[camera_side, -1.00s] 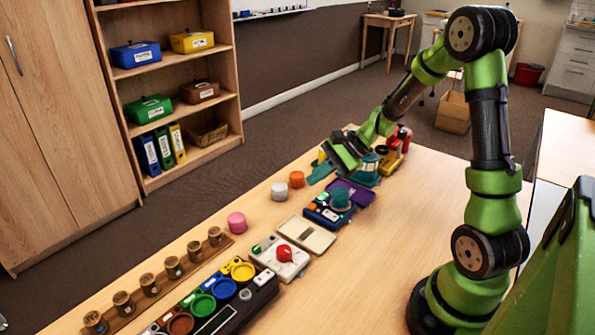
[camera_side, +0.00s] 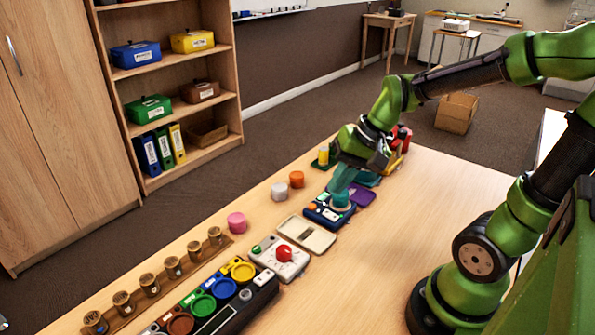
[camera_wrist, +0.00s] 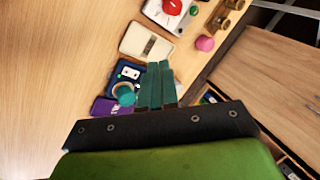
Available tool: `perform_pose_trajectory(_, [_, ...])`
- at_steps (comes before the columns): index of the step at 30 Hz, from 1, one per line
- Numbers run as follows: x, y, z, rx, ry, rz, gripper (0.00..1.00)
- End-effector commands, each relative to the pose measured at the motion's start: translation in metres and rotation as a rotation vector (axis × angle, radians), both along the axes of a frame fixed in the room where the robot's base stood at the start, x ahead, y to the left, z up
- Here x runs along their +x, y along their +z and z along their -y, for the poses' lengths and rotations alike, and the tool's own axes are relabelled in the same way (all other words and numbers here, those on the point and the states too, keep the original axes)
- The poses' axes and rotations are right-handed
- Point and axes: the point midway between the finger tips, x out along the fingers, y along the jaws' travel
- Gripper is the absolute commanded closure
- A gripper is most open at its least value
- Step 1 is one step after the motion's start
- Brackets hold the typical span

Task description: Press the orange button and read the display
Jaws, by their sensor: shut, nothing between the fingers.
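A teal round piece (camera_side: 340,199) sits on the device's far end. My gripper (camera_side: 337,188) is shut and empty, its teal fingers pointing down just above that piece; I cannot tell whether they touch. In the wrist view the shut fingers (camera_wrist: 160,66) lie beside the blue device (camera_wrist: 113,77) and the teal piece (camera_wrist: 126,95). The orange button is not clear there.
A cream case (camera_side: 306,234) and a white box with a red button (camera_side: 284,254) lie nearer. A purple tray (camera_side: 365,196) lies just beyond the blue device. Orange (camera_side: 297,179), white (camera_side: 279,191) and pink (camera_side: 236,222) pieces stand left. The table's right side is clear.

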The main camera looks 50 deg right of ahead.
Motion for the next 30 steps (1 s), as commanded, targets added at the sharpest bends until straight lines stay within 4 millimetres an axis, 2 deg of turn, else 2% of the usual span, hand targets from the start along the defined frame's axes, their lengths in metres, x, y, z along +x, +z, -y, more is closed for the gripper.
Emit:
perform_pose_trajectory(1, [-0.01,0.014,-0.009,-0.068,0.075,0.057,1.0])
perform_pose_trajectory(6, [-0.034,0.043,-0.028,-0.221,0.242,0.207,1.0])
perform_pose_trajectory(12, [-0.045,0.065,-0.045,-0.257,0.322,0.317,1.0])
perform_pose_trajectory(30, [-0.045,0.067,-0.048,-0.253,0.332,0.326,1.0])
